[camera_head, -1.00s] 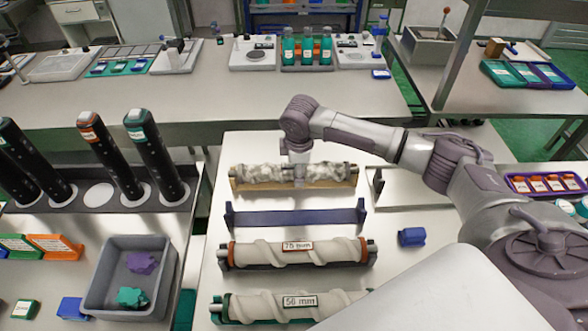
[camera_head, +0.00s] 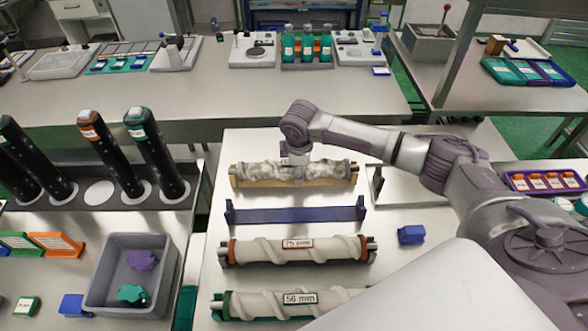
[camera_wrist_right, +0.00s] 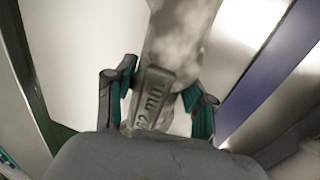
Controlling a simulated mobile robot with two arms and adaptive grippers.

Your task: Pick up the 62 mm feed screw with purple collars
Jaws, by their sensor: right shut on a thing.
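A mottled pale feed screw (camera_head: 328,171) lies level at the tan cradle (camera_head: 262,186) at the back of the near table. I cannot tell whether it is clear of the cradle. My right gripper (camera_wrist_right: 158,100) is shut around the screw at this label. In the head view the right gripper (camera_head: 295,160) comes down on the screw's middle. The collar colour is hard to make out. My left gripper is out of view.
An empty blue cradle (camera_head: 295,215) stands in front. A grey bin (camera_head: 112,292) and black cylinders (camera_head: 157,155) stand left. A blue block (camera_head: 411,235) lies right.

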